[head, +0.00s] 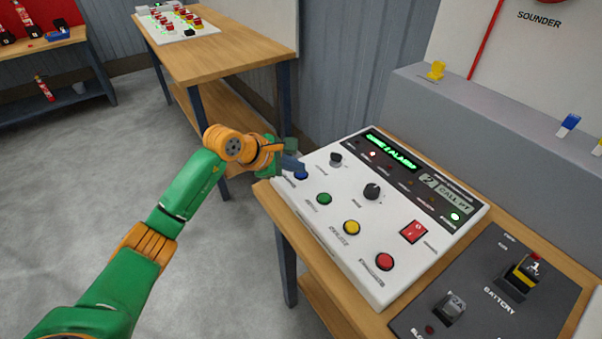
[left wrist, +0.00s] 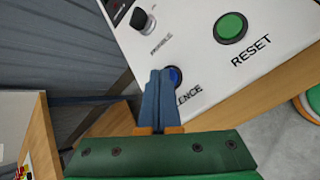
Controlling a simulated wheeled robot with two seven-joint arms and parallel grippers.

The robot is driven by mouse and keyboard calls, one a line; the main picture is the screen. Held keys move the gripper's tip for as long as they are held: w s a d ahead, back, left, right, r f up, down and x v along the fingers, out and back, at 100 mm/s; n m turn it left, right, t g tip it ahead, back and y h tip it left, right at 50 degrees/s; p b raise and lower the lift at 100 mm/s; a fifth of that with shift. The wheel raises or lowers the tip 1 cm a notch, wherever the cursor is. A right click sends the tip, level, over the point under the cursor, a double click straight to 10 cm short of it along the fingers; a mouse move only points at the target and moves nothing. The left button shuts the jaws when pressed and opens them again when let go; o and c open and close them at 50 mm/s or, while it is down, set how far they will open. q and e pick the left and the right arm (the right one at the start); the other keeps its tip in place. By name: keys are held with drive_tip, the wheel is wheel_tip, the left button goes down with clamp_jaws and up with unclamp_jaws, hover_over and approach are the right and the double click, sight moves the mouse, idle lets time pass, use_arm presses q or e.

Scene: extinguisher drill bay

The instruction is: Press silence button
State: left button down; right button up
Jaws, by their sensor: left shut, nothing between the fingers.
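The silence button is a round blue button (head: 301,175) at the left front corner of the white control panel (head: 340,252). In the left wrist view the blue button (left wrist: 174,75) is partly hidden behind my fingertips, beside lettering ending in "ENCE". My left gripper (head: 294,165) is shut and empty, its fingertips right at the button. I cannot tell whether they touch or press it. The left wrist view shows the closed fingers (left wrist: 160,85) pointing at the button. The panel display (head: 391,152) glows green and seems to read "ZONE 2 ALARM". My right gripper is not in view.
Green (head: 324,198), yellow (head: 351,227) and red (head: 385,261) buttons run along the panel's front. A black knob (head: 372,191) and a red switch (head: 413,231) sit behind them. A dark battery plate (head: 490,300) lies to the right. Open floor (head: 215,255) is to the left.

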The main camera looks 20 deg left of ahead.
sight(296, 175)
use_arm(q)
drive_tip(key=shift+f, duration=0.2)
drive_tip(key=shift+r, duration=0.1)
drive_tip(key=shift+r+p, duration=0.4)
drive_tip(key=shift+r, duration=0.4)
drive_tip(key=shift+r, duration=0.1)
wheel_tip(296, 175, up, 5)
drive_tip(key=p, duration=0.3)
drive_tip(key=shift+p, duration=0.35)
idle(0.4)
